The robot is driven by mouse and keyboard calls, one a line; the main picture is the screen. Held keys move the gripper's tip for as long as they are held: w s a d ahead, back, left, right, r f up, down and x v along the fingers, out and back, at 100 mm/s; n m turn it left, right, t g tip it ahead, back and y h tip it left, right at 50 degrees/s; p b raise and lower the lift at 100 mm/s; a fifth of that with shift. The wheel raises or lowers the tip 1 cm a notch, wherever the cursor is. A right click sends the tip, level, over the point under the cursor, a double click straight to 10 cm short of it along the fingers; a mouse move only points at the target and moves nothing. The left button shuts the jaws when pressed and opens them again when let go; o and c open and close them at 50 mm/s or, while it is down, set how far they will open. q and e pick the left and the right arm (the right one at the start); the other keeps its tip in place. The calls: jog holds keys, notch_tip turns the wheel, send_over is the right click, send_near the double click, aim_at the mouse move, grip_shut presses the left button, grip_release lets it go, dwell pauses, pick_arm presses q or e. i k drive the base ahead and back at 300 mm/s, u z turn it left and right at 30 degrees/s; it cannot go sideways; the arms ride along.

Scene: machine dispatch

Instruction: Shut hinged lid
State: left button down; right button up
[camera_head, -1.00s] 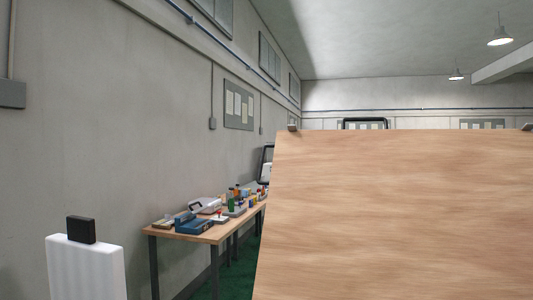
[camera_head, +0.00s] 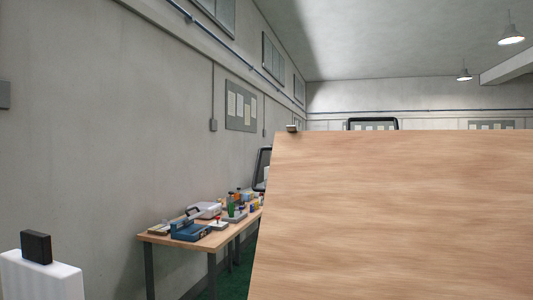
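A large light-brown wooden panel (camera_head: 400,215) fills the lower right of the head view. It looks like the raised lid, but I cannot tell for sure. Its top edge is nearly level and its left edge slants slightly. A small grey-brown piece (camera_head: 292,128) sits at its top left corner; I cannot tell what it is. Any box or hinge belonging to the panel is hidden or out of frame. Neither of my grippers shows.
A wooden table (camera_head: 220,236) with a blue toolbox (camera_head: 190,232) and several small items stands behind, left of the panel. A white block-like object (camera_head: 42,277) with a black piece (camera_head: 37,247) on top is at the lower left. Green floor shows between.

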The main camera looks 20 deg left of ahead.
aim_at(398, 214)
jog(key=i, duration=0.95)
jog(key=z, duration=0.1)
